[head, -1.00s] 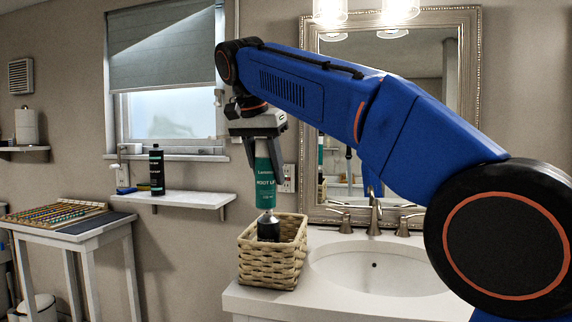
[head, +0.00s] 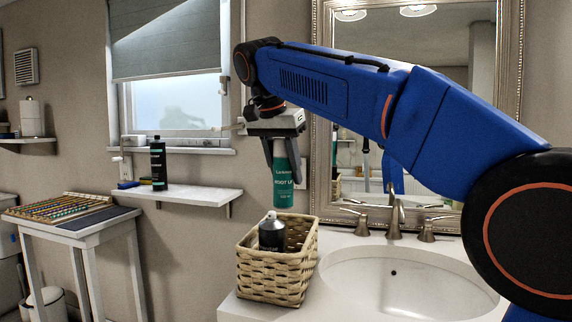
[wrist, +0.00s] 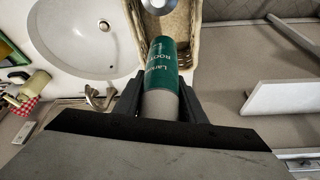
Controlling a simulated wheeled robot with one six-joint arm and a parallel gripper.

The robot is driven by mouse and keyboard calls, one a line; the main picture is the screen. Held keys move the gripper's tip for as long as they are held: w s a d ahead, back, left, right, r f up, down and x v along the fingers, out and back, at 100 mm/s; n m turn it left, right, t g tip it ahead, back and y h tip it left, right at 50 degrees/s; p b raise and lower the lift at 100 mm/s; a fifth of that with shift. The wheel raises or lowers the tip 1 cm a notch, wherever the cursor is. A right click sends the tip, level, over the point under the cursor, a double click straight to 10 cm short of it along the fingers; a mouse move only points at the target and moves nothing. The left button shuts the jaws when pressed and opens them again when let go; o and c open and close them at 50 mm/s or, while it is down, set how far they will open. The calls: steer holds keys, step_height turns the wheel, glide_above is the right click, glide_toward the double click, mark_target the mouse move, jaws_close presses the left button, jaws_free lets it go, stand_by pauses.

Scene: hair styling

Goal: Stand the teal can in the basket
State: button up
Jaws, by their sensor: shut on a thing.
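The teal can (head: 285,184) has a teal label and a grey upper part. My gripper (head: 281,150) is shut on its upper part and holds it upright, above the back of the wicker basket (head: 270,275). In the head view the can's lower end shows just above the basket's back rim. A black can with a silver top (head: 272,234) stands in the basket's front part. In the wrist view the teal can (wrist: 162,65) points away from my gripper (wrist: 160,105), toward the basket (wrist: 190,30). The basket's inner floor is hidden in the head view.
The basket stands on the white counter (head: 335,240), left of the sink (head: 400,280). The tap (head: 396,215) and mirror are behind the sink. A wall shelf (head: 185,193) with a black bottle (head: 158,165) is to the left. A small table (head: 85,228) holds a colourful rack.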

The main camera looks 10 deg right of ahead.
mark_target(286, 198)
steer(key=shift+f, duration=7.8)
steer(key=shift+f, duration=0.65)
steer(key=o, duration=1.3)
steer(key=shift+c, duration=0.2)
steer(key=shift+r, duration=0.1)
steer(key=shift+r, duration=4.95)
